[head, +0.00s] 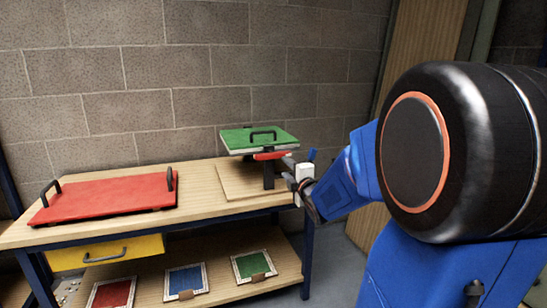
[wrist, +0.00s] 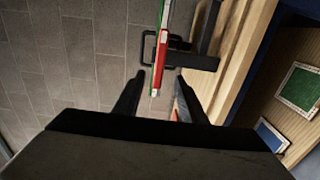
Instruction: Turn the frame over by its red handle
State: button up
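The frame (head: 240,142) has a green top face with a black handle and is held roughly level above the right end of the bench. Its red handle (head: 270,156) is on the near edge. In the wrist view the frame shows edge-on as a thin green and white strip, with the red handle (wrist: 162,52) along it. My gripper (head: 289,169) is close to the handle. In the wrist view its two fingers (wrist: 160,77) are apart, one on each side of the handle's lower end, with visible gaps. I cannot tell how deep the handle sits between them.
A dark stand (head: 268,178) is below the frame, over a pale board (head: 232,182) on the bench. A red tray (head: 105,196) with black handles lies at the left. A yellow drawer (head: 105,252) is under the bench top. Several coloured panels lie on the lower shelf (head: 220,286).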

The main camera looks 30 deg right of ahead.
aim_at(275, 157)
jog(key=x, duration=1.4)
jog(key=shift+w+d, duration=0.1)
jog(key=shift+w, duration=0.2)
jog(key=shift+f, duration=0.1)
grip_shut()
